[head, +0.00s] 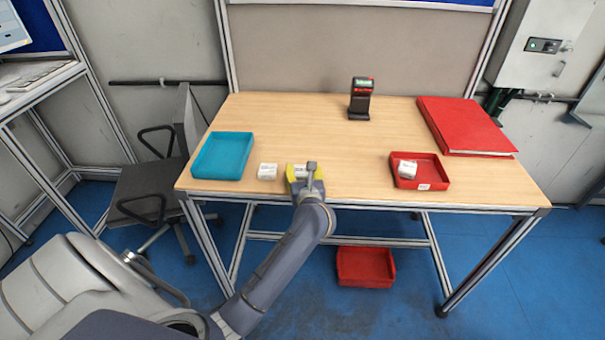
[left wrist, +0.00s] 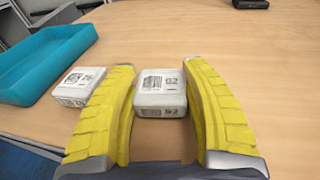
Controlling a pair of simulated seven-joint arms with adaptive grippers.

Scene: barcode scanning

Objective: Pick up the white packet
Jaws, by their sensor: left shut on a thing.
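Several small white packets are in view. My left gripper (head: 304,177) is at the front of the table, with its yellow fingers on either side of one white packet (left wrist: 160,92). This packet carries a printed label reading "02" and is held between the fingers. A second white packet (head: 267,171) lies on the table just left of the gripper; it also shows in the left wrist view (left wrist: 79,86). A third white packet (head: 407,169) lies in the red tray (head: 433,158) on the right. My right gripper is not in view.
A teal tray (head: 205,173) stands at the table's left. A black scanner (head: 361,98) stands at the back. A large red binder-like box (head: 465,126) lies at the right. A red bin (head: 366,267) is under the table (head: 300,120). The table's middle is clear.

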